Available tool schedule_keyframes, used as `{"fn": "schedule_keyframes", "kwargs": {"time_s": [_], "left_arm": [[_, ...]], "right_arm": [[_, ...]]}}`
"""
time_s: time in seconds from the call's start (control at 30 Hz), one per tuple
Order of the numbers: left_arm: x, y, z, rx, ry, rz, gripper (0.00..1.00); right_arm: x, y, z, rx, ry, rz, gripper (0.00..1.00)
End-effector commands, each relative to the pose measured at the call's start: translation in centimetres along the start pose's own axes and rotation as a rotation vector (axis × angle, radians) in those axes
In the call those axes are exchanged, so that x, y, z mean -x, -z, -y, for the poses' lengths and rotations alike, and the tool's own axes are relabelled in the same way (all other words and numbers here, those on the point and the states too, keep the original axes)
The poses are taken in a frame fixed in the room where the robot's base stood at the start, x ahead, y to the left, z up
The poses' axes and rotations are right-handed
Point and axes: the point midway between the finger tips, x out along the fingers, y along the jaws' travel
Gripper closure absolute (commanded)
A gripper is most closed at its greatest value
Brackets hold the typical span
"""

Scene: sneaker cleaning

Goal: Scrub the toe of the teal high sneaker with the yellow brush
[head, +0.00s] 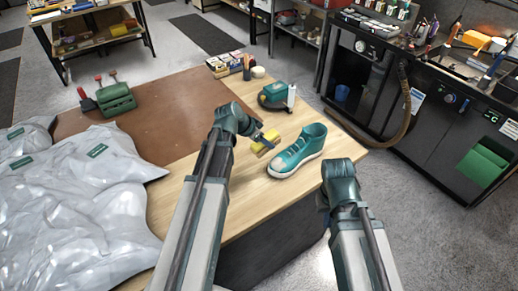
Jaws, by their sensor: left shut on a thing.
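The teal high sneaker (299,153) stands upright on the wooden table, its white-edged toe pointing to the lower left. My left gripper (265,142) is shut on the yellow brush (259,149), with yellow showing on both sides of the dark fingers. It holds the brush just left of the sneaker, above and behind the toe. A gap seems to lie between brush and toe; I cannot tell its height. My right arm ends to the right of the sneaker by the table's edge, and its gripper fingers are hidden.
Grey plastic bags (75,200) fill the table's left side. A brown mat (150,125) carries a green object (116,100). A teal round device (273,95) and a white bottle (291,95) stand behind the sneaker. Bare wood lies in front of the toe. A black workbench (440,120) stands right.

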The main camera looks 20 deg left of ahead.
Motion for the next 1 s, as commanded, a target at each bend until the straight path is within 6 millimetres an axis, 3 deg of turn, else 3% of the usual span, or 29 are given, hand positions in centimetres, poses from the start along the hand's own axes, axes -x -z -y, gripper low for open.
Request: {"fn": "schedule_keyframes", "kwargs": {"time_s": [0.47,1.0], "left_arm": [[-0.7,0.2,0.2,0.002,0.0,-0.009,0.85],[-5.2,-1.7,0.2,0.002,0.0,-0.008,0.85]], "right_arm": [[-0.6,0.0,0.1,0.0,0.0,0.0,1.0],[-5.3,0.3,0.5,-0.002,0.0,0.0,1.0]]}}
